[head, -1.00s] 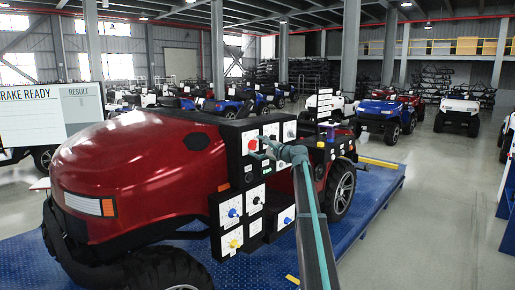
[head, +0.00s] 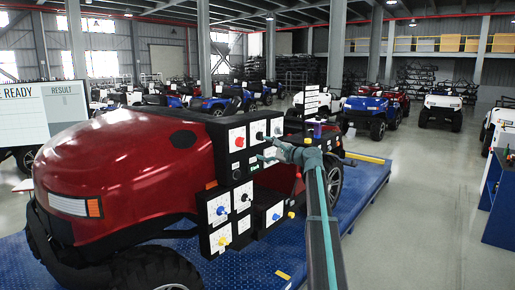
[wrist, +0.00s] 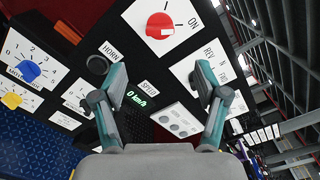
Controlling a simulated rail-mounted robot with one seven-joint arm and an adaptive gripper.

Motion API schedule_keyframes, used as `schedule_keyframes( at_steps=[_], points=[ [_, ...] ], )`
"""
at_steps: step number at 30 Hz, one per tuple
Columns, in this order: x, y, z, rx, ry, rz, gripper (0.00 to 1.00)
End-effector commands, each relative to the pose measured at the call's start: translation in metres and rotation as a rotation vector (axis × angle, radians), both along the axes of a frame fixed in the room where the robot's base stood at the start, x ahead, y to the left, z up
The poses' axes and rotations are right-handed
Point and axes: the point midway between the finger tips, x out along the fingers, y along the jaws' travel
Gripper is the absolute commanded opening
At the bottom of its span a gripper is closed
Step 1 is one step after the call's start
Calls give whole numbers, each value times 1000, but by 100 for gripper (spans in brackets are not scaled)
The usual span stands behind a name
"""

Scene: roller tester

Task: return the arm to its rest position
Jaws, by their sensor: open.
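My gripper (head: 266,153) is open and empty, in front of the black control panel (head: 206,178) on the red vehicle (head: 120,165). My arm reaches up to it from the bottom of the head view. In the wrist view, the spread fingers of my gripper (wrist: 155,66) frame the panel's speed display (wrist: 139,98), which reads 0 km/h. A red knob (wrist: 160,25) on a white plate marked ON lies beyond the fingertips, apart from them. The horn button (wrist: 97,64) shows beside the left finger.
The vehicle stands on a blue platform (head: 262,268). Blue knob (head: 220,210) and yellow knob (head: 222,240) stick out low on the panel. A screen (head: 40,115) stands at left, a blue cabinet (head: 497,205) at right. The grey floor (head: 420,200) between is clear.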

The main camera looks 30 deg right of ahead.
Motion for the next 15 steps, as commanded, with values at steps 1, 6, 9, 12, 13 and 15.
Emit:
schedule_keyframes(
  at_steps=[1, 6, 9, 12, 13, 15],
  points=[
    [-4, -1, 0, 0, 0, 0, 73],
    [-7, -3, 0, 0, -1, 1, 73],
    [-6, -3, 0, 0, -1, 1, 73],
    [-7, -3, 0, 0, -1, 1, 73],
    [-6, -3, 0, 0, -1, 1, 73],
    [-6, -3, 0, 0, -1, 1, 73]
  ],
)
